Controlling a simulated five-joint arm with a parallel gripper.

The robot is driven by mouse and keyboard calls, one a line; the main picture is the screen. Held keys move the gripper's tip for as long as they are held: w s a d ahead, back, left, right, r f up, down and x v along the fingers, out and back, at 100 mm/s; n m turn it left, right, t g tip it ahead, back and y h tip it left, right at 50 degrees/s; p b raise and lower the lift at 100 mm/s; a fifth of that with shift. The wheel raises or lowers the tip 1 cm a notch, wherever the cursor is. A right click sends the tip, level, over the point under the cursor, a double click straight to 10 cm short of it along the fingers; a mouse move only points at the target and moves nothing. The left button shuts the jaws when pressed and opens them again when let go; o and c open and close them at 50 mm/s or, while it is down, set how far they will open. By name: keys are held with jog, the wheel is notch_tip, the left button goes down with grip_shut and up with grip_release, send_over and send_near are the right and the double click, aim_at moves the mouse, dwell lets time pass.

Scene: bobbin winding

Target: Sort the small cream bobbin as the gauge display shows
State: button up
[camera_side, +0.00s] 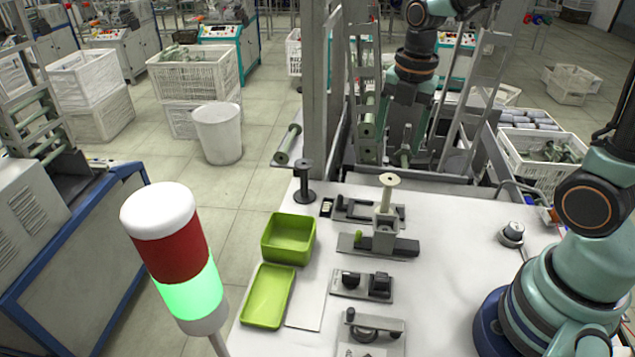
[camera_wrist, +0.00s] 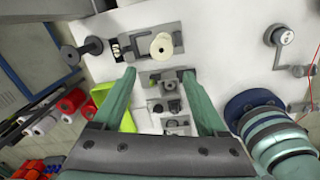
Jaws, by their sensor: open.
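The small cream bobbin (camera_side: 388,196) stands upright on the rearmost grey fixture (camera_side: 350,209), behind a grey block. In the wrist view the bobbin (camera_wrist: 161,46) is seen from above, beyond my fingertips. A small white panel with dark marks, perhaps the gauge display (camera_wrist: 117,48), sits left of that fixture; its marks are too small to read. My gripper (camera_wrist: 158,75) is open and empty, its two teal fingers wide apart. A deep green bin (camera_side: 288,240) and a shallow green tray (camera_side: 267,297) stand at the table's left side.
A dark bobbin (camera_side: 304,185) stands at the back left corner. Several grey fixtures (camera_side: 362,285) line the table's middle. A light tower (camera_side: 178,255), its green section lit, rises in front. A round knob device (camera_side: 512,234) is at the right. White table is bare between it and the fixtures.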

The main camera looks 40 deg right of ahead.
aim_at(390, 179)
jog(key=n, duration=0.1)
jog(key=f+n, duration=0.1)
jog(key=n, duration=0.1)
jog(key=w+d+f+n, duration=0.1)
jog(key=shift+f+g, duration=0.2)
jog(key=shift+g, duration=0.2)
jog(key=shift+f, duration=3.65)
jog(key=c, duration=0.9)
jog(key=shift+r, duration=2.6)
jog(key=shift+r, duration=0.1)
